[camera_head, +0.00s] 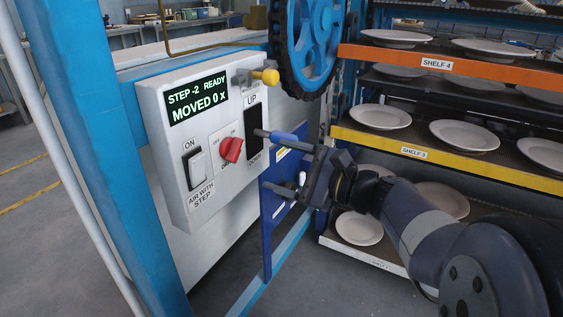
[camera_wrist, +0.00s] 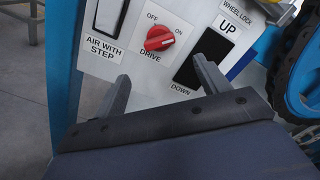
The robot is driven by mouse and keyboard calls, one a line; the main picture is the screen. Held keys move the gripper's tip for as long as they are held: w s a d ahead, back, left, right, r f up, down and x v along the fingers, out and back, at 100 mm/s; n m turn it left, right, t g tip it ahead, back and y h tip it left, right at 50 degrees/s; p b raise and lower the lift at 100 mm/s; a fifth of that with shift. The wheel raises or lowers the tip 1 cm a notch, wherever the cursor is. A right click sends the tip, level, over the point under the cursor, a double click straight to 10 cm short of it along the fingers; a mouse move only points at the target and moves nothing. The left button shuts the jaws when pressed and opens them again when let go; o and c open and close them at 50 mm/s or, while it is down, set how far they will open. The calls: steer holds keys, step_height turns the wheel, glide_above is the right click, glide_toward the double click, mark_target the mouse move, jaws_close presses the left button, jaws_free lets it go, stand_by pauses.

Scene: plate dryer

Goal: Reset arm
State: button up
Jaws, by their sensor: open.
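My gripper (camera_head: 264,160) is open and empty in front of the white control box (camera_head: 179,105). In the wrist view, my gripper (camera_wrist: 162,70) has its two fingers apart below the red DRIVE knob (camera_wrist: 159,38). One fingertip is by the black UP/DOWN rocker (camera_wrist: 187,74), overlapping it in view. I cannot tell whether it touches. In the head view, the red knob (camera_head: 230,149) and black rocker (camera_head: 254,117) are left of my gripper. The white ON switch (camera_head: 197,168) is farther left. My arm reaches in from the lower right.
The display (camera_head: 197,99) reads "STEP -2 READY, MOVED 0 X". A yellow knob (camera_head: 269,77) sticks out at the box top, near a blue wheel (camera_head: 309,37). Racks with white plates (camera_head: 380,117) stand at right. A blue post (camera_head: 95,130) stands left.

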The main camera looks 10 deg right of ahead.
mark_target(240, 152)
steer(key=shift+w+a, duration=0.1)
steer(key=shift+a, duration=0.05)
steer(key=b+x, duration=0.1)
steer(key=x, duration=0.9)
steer(key=shift+w+a, duration=0.2)
